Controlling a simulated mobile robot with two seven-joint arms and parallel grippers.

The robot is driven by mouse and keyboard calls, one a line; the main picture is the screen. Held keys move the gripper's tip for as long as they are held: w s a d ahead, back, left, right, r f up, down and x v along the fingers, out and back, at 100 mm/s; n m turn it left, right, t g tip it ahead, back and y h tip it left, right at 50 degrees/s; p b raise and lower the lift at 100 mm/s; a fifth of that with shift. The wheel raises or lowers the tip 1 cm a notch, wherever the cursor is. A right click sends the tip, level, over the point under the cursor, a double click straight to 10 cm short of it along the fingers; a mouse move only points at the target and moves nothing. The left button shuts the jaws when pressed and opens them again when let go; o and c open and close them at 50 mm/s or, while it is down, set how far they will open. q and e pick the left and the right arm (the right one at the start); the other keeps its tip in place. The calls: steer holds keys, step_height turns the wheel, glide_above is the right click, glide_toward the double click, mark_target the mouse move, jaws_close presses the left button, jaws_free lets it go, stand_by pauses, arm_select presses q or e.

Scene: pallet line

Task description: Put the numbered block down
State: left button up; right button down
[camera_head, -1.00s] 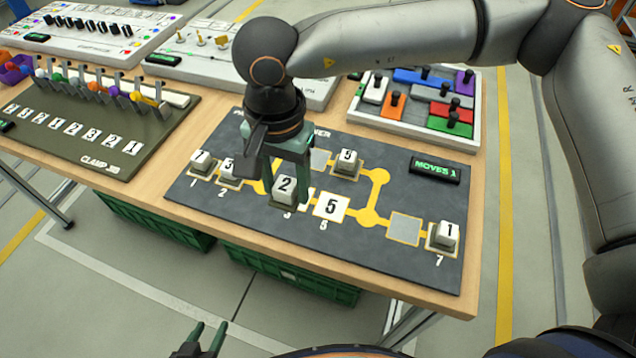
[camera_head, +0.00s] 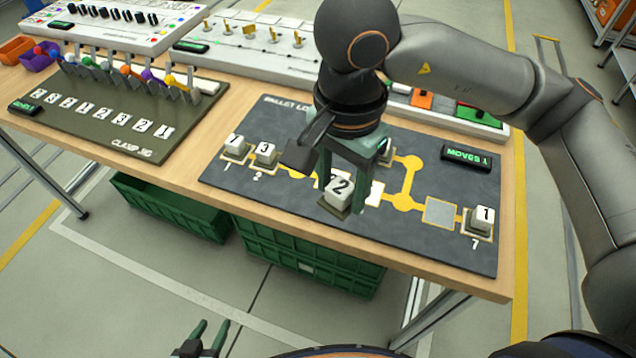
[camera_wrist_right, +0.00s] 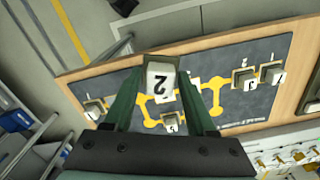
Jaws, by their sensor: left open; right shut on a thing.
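The white block numbered 2 (camera_head: 339,193) is in my right gripper (camera_head: 343,182), between its green fingers, over the middle of the dark board (camera_head: 410,245). It also shows in the right wrist view (camera_wrist_right: 160,82). It looks raised above the board, though the gap is hard to judge. It partly hides a white tile (camera_head: 373,194). An empty grey square (camera_head: 439,212) lies to its right. A block numbered 1 (camera_head: 483,217) stands on the spot marked 7. My left gripper (camera_head: 203,342) is open and empty at the bottom of the head view.
A block numbered 3 (camera_head: 264,151) and another block (camera_head: 236,145) stand at the board's left. A further block (camera_head: 385,155) is mostly hidden behind my right gripper. A MOVES display (camera_head: 468,156) is at the upper right. The clamp jig (camera_head: 120,120) stands left.

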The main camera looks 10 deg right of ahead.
steer(key=shift+d+f+m, duration=0.1)
steer(key=shift+d+m, duration=0.2)
steer(key=shift+d, duration=0.15)
steer(key=w+f, duration=0.3)
steer(key=w, duration=0.1)
steer(key=w+d+f+p, duration=0.1)
steer(key=w+f, duration=0.2)
steer(key=w, duration=0.1)
steer(key=w+d+f, duration=0.1)
steer(key=w+f, duration=0.2)
steer(key=w, duration=0.1)
steer(key=shift+w, duration=0.4)
steer(key=shift+w+f, duration=0.3)
steer(key=shift+f, duration=0.05)
step_height(320, 180, down, 3)
steer(key=shift+w+f+p, duration=0.1)
steer(key=shift+p, duration=0.45)
arm_select(q)
steer(key=shift+a+r, duration=0.2)
steer(key=shift+r, duration=0.35)
steer(key=shift+a+r, duration=0.15)
steer(key=shift+r, duration=0.35)
